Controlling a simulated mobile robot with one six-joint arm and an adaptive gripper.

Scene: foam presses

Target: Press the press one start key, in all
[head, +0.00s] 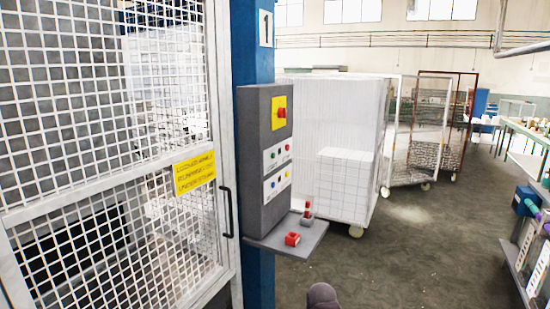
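The press one control box (264,155) is a dark grey cabinet on a blue column (252,60), under a sign with a 1 (265,28). Its face has a yellow plate with a red knob (281,112) at the top. The labels are too small to read, so I cannot tell which is the start key. My gripper is not in view; a dark rounded part (322,296) shows at the bottom edge.
A grey shelf (270,246) juts out below the box, carrying a red block (292,239) and a small red-topped item (307,210). A white mesh door (100,130) stands at left. A wheeled cage (345,140) stands behind. A bench (525,240) is at right; floor between is clear.

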